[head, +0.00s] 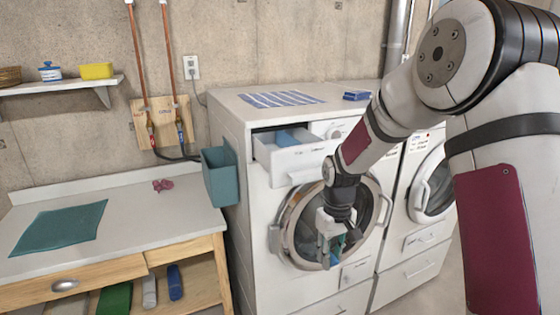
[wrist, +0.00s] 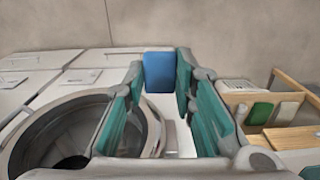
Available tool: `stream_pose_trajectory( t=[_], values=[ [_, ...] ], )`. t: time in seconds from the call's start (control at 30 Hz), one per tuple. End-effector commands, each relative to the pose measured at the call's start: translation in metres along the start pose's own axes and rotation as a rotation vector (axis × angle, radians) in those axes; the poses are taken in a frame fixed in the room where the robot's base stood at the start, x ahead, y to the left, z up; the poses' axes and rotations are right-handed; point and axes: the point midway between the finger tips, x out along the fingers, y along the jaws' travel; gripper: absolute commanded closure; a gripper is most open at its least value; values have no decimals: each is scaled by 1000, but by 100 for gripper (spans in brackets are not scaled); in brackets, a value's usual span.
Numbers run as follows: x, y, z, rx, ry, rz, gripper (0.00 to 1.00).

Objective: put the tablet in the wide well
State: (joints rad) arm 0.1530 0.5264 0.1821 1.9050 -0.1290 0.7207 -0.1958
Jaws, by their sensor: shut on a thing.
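The blue tablet (wrist: 160,70) is between the tips of my gripper (wrist: 160,85) in the wrist view. In the head view, a bit of its blue (head: 335,258) shows low at the fingers. My gripper (head: 331,245) is shut on it and points down, in front of the washer's round door (head: 288,230). The washer's white drawer (head: 292,162) is pulled out, above and to the left of my gripper. Something blue shows inside the drawer. The drawer's wells are too small to tell apart clearly, and its floor is hidden.
A teal bin (head: 220,176) hangs on the washer's left side. A second machine (head: 425,200) stands to the right. A worktop (head: 150,220) on the left holds a teal mat (head: 60,228).

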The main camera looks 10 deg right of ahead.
Motion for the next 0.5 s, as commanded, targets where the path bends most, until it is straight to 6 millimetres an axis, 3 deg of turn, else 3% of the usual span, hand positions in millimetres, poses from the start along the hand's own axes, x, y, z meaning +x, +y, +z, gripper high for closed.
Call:
stream_pose_trajectory(
  t=[0.23, 0.5],
  values=[
    [-76, 4, 4, -449, 14, 1, 95],
    [-160, 0, 23, -1002, 16, 3, 95]
  ],
)
